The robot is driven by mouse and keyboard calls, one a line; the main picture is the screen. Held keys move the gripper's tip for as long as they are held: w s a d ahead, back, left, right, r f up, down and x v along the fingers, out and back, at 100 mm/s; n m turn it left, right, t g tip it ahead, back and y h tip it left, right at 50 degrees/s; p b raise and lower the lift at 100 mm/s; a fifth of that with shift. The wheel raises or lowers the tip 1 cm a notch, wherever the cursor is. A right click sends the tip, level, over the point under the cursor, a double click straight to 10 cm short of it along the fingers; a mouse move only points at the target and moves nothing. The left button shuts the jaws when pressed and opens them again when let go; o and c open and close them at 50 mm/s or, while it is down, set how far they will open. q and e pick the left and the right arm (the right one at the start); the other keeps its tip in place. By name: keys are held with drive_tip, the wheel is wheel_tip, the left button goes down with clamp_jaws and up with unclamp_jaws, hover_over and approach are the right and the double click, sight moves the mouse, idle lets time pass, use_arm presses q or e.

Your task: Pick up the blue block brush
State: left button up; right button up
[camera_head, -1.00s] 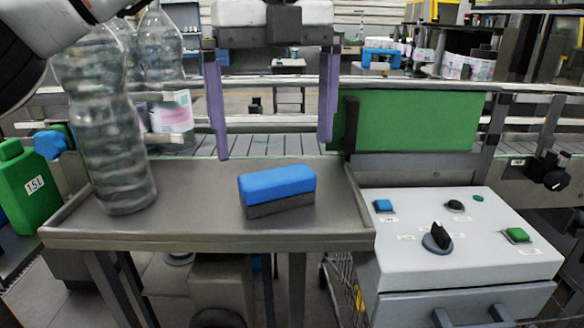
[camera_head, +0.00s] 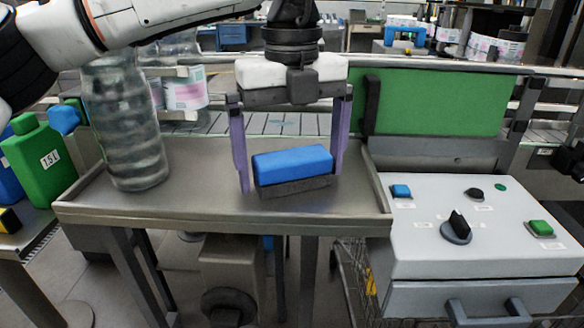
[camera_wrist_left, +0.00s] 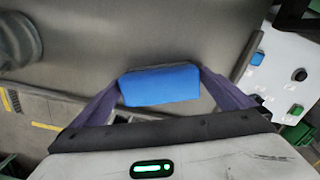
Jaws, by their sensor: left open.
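The blue block brush (camera_head: 292,164) has a blue top and a dark grey underside. It lies on the steel tray table (camera_head: 210,206), near its right part. My left gripper (camera_head: 291,180) is open above the table, with one purple finger at the left end of the brush and the other at its right end. In the left wrist view the brush (camera_wrist_left: 160,85) shows between the two spread fingers (camera_wrist_left: 160,95). I cannot tell whether either finger touches it. My right gripper is not in view.
A clear ribbed bottle (camera_head: 125,125) stands on the table's left part. A grey control box (camera_head: 480,235) with a black knob and buttons adjoins the table's right end. A conveyor (camera_head: 270,124) and green panel (camera_head: 440,115) lie behind. A green canister (camera_head: 42,160) is at far left.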

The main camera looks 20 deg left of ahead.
use_arm(q)
drive_tip(key=c, duration=1.1)
